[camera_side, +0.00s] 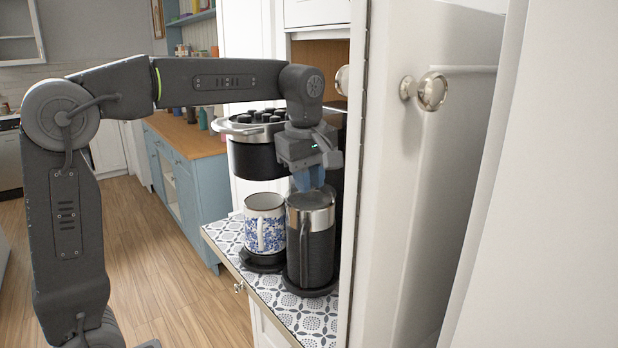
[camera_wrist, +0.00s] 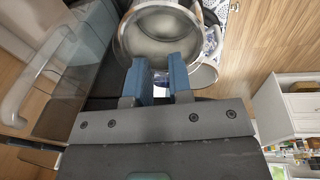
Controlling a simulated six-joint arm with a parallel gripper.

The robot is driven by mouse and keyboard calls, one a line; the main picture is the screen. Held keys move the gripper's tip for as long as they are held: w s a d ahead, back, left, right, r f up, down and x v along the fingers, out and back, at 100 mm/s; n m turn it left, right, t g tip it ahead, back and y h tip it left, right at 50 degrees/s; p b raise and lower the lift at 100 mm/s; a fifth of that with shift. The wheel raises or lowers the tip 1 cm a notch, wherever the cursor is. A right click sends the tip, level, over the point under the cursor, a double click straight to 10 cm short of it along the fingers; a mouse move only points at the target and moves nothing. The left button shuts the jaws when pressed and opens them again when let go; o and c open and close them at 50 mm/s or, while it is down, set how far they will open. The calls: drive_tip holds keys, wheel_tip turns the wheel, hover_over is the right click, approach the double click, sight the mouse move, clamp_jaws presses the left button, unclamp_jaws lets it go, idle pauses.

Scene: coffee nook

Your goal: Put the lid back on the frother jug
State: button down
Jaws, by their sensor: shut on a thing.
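The frother jug (camera_side: 312,243) is a tall dark cylinder with a silver upper band and a handle, upright on a round dark base on the patterned counter. My gripper (camera_side: 309,186) points down at the jug's mouth, its blue fingers just above the rim. In the wrist view, my gripper (camera_wrist: 160,60) has its fingertips over the near edge of a round, pale, see-through lid (camera_wrist: 163,30) with a shiny rim. The fingers are shut on the lid, though the grip point is mostly hidden. I cannot tell whether the lid touches the jug's rim.
A blue-and-white patterned mug (camera_side: 264,224) stands close to the left of the jug. A coffee machine (camera_side: 252,150) with pods on top is behind. An open white cabinet door (camera_side: 420,180) stands close on the right. The counter's front strip (camera_side: 300,310) is clear.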

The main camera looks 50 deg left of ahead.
idle(0.4)
drive_tip(key=shift+c, duration=2.4)
unclamp_jaws()
drive_tip(key=shift+r, duration=0.1)
drive_tip(key=shift+r, duration=3.4)
clamp_jaws()
drive_tip(key=shift+f, duration=1.7)
drive_tip(key=shift+f, duration=1.05)
